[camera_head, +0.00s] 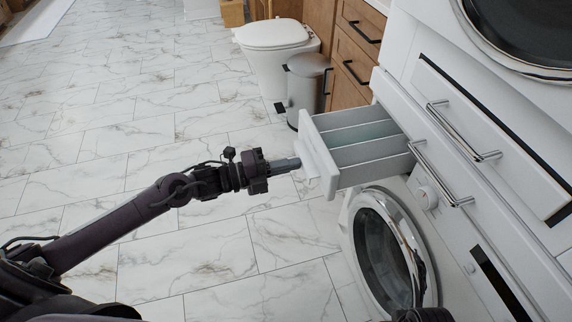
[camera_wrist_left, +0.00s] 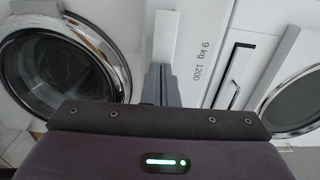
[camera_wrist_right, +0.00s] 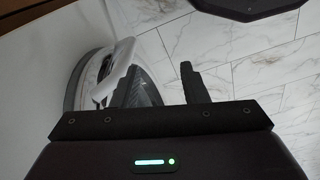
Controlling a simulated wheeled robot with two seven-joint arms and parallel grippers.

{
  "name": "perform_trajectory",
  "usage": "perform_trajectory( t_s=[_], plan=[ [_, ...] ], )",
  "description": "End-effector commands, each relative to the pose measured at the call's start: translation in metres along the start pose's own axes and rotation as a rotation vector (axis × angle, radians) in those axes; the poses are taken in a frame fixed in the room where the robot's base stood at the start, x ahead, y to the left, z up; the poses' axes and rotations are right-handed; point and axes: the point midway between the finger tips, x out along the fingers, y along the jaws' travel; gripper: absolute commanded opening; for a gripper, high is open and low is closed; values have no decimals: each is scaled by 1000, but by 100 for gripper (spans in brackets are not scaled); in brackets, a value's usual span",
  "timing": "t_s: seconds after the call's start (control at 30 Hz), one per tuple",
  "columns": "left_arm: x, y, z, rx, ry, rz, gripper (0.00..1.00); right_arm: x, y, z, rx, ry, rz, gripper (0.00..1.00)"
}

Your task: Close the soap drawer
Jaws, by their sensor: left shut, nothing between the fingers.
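The soap drawer (camera_head: 318,155) is pulled out from the white washing machine, and its grey compartments (camera_head: 362,135) show in the head view. My left gripper (camera_head: 297,164) is shut and empty, with its tips at the outer face of the drawer front; whether they touch is unclear. In the left wrist view its closed fingers (camera_wrist_left: 162,84) point at the white drawer front (camera_wrist_left: 166,42). My right gripper (camera_wrist_right: 165,85) appears open and empty in its wrist view, near the round washer door, away from the drawer.
The round washer door (camera_head: 390,250) is below the drawer. Metal bar handles (camera_head: 440,175) stick out at the right. The marble floor (camera_head: 130,130) at left is clear.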

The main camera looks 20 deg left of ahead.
Motion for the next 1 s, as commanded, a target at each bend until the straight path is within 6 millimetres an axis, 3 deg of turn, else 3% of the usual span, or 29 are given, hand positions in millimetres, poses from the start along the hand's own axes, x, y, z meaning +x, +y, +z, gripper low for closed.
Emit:
perform_trajectory(
  t_s=[0.07, 0.27, 0.53, 0.87, 1.0],
  plan=[
    [8, 2, 0, 0, 0, -3, 0, -11, -2, -1, -7, 17, -1, 40],
    [43, 3, 0, 2, 2, -7, 0, 4, -16, -12, -41, 114, -23, 40],
    [127, 3, 0, 3, 3, -7, 0, 19, -49, -39, -106, 346, -83, 40],
    [172, 1, 0, 1, 1, -2, 0, 17, -68, -54, -133, 476, -122, 40],
    [185, 1, 0, 1, 1, -1, 0, -5, -68, -88, -127, 651, -124, 40]
  ],
)
